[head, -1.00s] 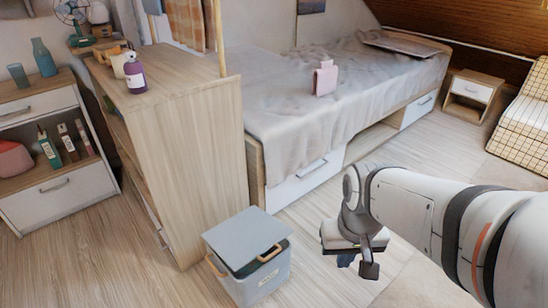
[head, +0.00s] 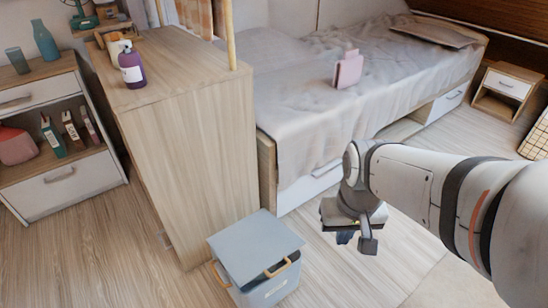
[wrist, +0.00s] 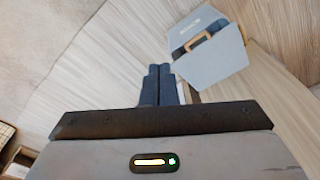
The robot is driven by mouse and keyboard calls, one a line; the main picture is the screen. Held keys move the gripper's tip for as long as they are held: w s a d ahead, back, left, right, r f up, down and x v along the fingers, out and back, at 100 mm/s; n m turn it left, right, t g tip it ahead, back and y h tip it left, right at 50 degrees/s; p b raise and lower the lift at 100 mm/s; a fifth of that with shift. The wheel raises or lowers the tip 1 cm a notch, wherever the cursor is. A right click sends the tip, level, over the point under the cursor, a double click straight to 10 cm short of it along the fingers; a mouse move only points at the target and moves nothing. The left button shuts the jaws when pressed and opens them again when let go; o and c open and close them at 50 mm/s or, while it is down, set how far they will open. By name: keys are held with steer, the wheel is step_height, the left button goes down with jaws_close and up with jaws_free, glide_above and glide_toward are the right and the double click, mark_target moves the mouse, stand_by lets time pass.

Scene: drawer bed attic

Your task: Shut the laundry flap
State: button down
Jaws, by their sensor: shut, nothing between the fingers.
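The laundry box (head: 268,290) is a blue-grey bin on the floor beside the end of the wooden cabinet, with tan handles and a pale label on its front. Its flat grey flap (head: 255,245) lies over the top, tilted, with a dark gap showing under its edge near the front handle. The wrist view shows the flap (wrist: 214,66) at upper right, with the handle and label beyond it. My gripper (head: 357,241) is above the floor to the right of the box, apart from it. Its dark fingers (wrist: 158,72) are together and empty.
The wooden cabinet (head: 190,150) stands just behind and left of the box, with a purple bottle (head: 131,66) on top. The bed (head: 310,110) with drawers runs behind my arm. The floor (head: 350,275) right of the box is clear.

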steer(key=w+a+f+n+g+p, duration=0.1)
steer(key=w+a+f+n+p, duration=0.1)
steer(key=w+a+f+n, duration=0.5)
steer(key=g+p, duration=0.1)
glide_toward(281, 269)
steer(key=shift+h, duration=0.3)
steer(key=f+b, duration=0.5)
steer(key=shift+s+a+f, duration=0.2)
steer(key=shift+f, duration=0.15)
steer(key=shift+f+b, duration=0.3)
steer(key=shift+f, duration=0.05)
